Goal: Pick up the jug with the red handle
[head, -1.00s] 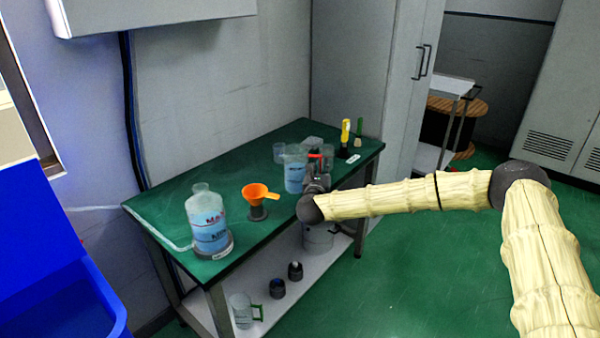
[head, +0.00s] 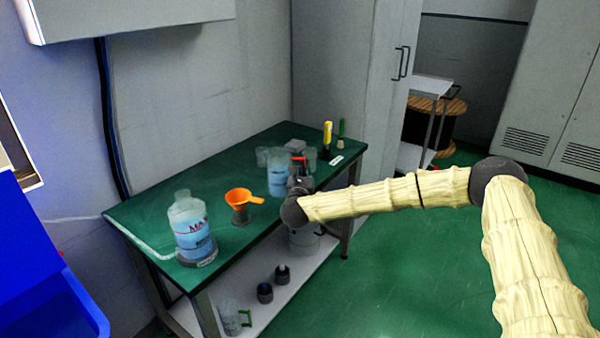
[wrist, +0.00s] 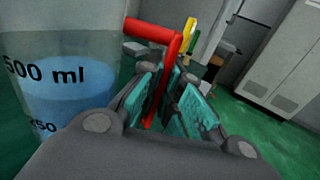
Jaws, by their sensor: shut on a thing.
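The jug with the red handle (head: 278,181) is clear and partly filled with blue liquid. It is near the front right of the green table (head: 160,215). My gripper (head: 298,177) is at its right side, by the red handle. In the wrist view the jug (wrist: 65,75) fills the left side, with "500 ml" printed on it. The red handle (wrist: 160,85) runs down between the fingers of my gripper (wrist: 168,92), which is shut on it. The jug's base is out of the wrist view, so I cannot tell there whether it touches the table.
A large labelled bottle (head: 192,228) and an orange funnel (head: 243,197) stand to the left. Clear glassware (head: 309,156) and a yellow-handled item (head: 327,137) are behind. A green-handled jug (head: 232,318) and dark jars (head: 265,292) sit on the lower shelf. Floor (head: 400,270) is clear right.

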